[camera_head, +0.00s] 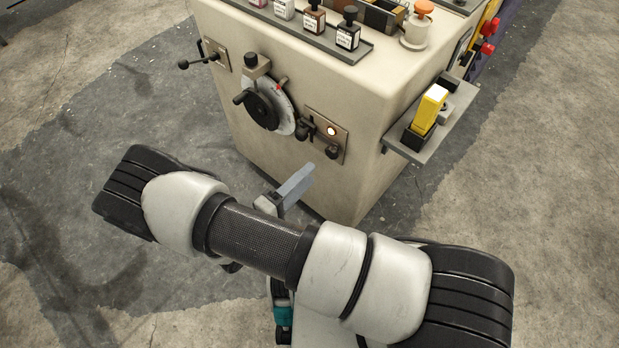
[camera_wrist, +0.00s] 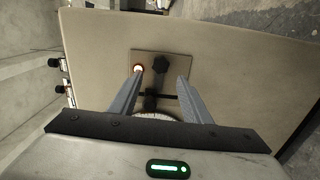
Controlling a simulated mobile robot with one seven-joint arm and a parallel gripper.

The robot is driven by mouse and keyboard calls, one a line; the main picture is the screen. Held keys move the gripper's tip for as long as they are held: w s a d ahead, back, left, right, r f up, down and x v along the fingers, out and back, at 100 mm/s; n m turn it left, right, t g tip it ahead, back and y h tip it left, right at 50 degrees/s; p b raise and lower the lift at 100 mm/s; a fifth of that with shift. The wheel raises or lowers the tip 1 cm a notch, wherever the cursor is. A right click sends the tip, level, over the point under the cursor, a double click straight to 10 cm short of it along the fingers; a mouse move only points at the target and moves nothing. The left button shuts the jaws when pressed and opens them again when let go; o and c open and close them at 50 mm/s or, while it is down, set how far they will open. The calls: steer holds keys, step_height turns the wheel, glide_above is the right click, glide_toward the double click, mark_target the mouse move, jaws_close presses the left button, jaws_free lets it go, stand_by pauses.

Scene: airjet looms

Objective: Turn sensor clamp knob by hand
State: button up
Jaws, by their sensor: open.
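A small plate (camera_head: 322,123) on the front of the cream machine cabinet carries a lit orange lamp (camera_head: 331,131), a black knob (camera_head: 333,152) at its lower edge and a dark clamp-like part (camera_head: 306,130) at its left. In the wrist view the lobed black knob (camera_wrist: 160,64) stands beyond and between my two fingertips, with the lamp (camera_wrist: 138,68) beside the left one. My gripper (camera_wrist: 160,76) is open and empty, apart from the knob. In the head view my gripper (camera_head: 304,174) is below and left of the plate; one finger mostly shows.
A grey dial with a black handle (camera_head: 264,110) is left of the plate, and a lever (camera_head: 198,62) is farther left. A side shelf (camera_head: 425,148) holding a yellow device (camera_head: 430,105) juts out at right. Bottles (camera_head: 348,30) stand on top.

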mark_target(330, 155)
steer(key=shift+p+x, duration=0.6)
steer(key=shift+x, duration=3.3)
steer(key=shift+w+d, duration=0.1)
steer(key=c, duration=0.8)
steer(key=shift+o, duration=0.2)
